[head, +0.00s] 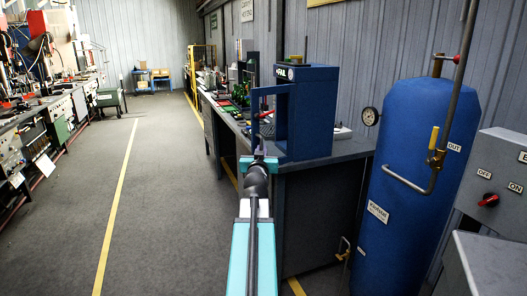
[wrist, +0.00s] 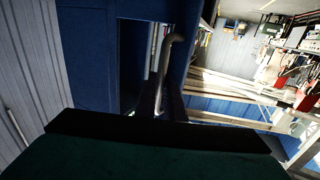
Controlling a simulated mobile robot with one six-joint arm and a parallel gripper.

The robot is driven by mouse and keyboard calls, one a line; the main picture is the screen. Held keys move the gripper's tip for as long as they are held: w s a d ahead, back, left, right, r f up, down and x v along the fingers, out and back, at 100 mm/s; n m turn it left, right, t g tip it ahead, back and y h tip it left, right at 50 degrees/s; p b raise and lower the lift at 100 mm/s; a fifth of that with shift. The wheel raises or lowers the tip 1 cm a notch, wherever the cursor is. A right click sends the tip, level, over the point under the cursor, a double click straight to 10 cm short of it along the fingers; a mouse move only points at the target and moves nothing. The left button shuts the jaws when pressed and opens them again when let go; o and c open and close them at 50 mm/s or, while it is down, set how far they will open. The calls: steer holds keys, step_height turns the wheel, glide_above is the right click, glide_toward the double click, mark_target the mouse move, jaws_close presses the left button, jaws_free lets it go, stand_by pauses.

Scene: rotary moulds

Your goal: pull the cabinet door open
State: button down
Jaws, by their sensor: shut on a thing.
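The blue cabinet (head: 312,115) stands on the near end of the workbench. Its door (head: 255,112), a blue frame with a see-through middle, stands out to the left of the cabinet body, so it looks partly open. My gripper (head: 262,160) is at the lower part of the door frame, at the end of my outstretched arm. In the wrist view, a curved metal handle (wrist: 163,62) runs down between the dark fingers of my gripper (wrist: 162,104), which are shut on it. Blue cabinet or door panels (wrist: 87,60) show beside the handle. The exact grip is partly hidden in shadow.
The workbench (head: 330,152) carries several small items behind the cabinet. A blue tank (head: 410,190) with a pipe and gauge stands to the right, close by a grey switch box (head: 497,185). The floor (head: 160,190) to the left is clear, with a yellow line.

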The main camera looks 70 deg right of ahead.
steer(key=shift+f, duration=0.4)
steer(key=c, duration=1.8)
jaws_free()
steer(key=shift+d, duration=0.15)
steer(key=shift+c, duration=0.2)
steer(key=shift+s+r, duration=0.1)
steer(key=shift+r, duration=0.05)
steer(key=b+v, duration=0.2)
steer(key=v, duration=0.3)
steer(key=shift+s+a+b, duration=0.1)
steer(key=shift+a+b, duration=0.25)
steer(key=b, duration=0.4)
steer(key=shift+s+a+b, duration=0.2)
steer(key=shift+a+b, duration=0.15)
steer(key=b+v, duration=0.1)
steer(key=b, duration=0.5)
steer(key=shift+a, duration=0.4)
